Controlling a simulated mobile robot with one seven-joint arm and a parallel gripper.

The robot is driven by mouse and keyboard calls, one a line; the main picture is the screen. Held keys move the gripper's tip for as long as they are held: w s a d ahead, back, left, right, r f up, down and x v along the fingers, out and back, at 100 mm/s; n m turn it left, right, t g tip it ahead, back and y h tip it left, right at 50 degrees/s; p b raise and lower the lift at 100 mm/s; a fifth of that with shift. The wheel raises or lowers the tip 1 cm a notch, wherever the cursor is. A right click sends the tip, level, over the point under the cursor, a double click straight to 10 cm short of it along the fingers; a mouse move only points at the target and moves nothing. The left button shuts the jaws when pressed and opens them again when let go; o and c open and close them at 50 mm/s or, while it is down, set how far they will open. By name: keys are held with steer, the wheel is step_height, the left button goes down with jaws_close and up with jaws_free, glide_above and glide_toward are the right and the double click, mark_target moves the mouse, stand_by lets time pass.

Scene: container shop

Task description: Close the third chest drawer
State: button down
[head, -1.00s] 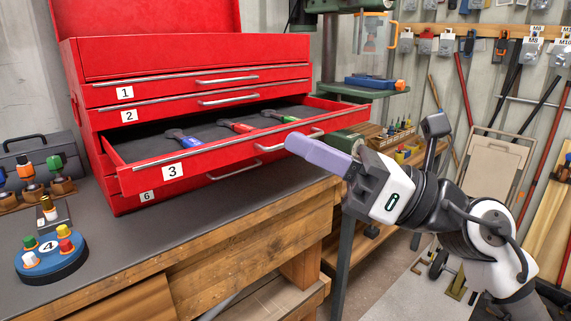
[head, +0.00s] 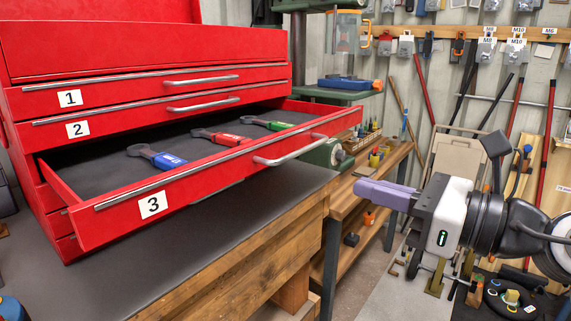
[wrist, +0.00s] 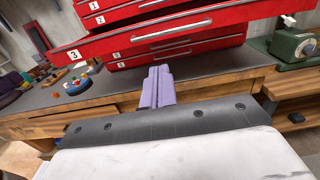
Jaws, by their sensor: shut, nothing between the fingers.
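The red tool chest (head: 140,55) stands on the bench. Its third drawer (head: 220,169), labelled 3, is pulled well out, with a silver handle (head: 290,150) on its front. Blue, red and green wrenches lie inside. The drawer front also shows in the wrist view (wrist: 210,24). My gripper (head: 358,191) is in front and to the right of the drawer, apart from it and lower than the handle in the head view. Its purple fingers are shut together and empty; they also show in the wrist view (wrist: 158,85).
Drawers 1 (head: 150,88) and 2 (head: 150,112) are shut. The wooden bench edge (head: 255,245) runs below the open drawer. A green machine (head: 326,153) stands behind the drawer's right end. Wooden shelving (head: 370,180) is at the right.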

steer(key=p+x, duration=0.3)
steer(key=x, duration=1)
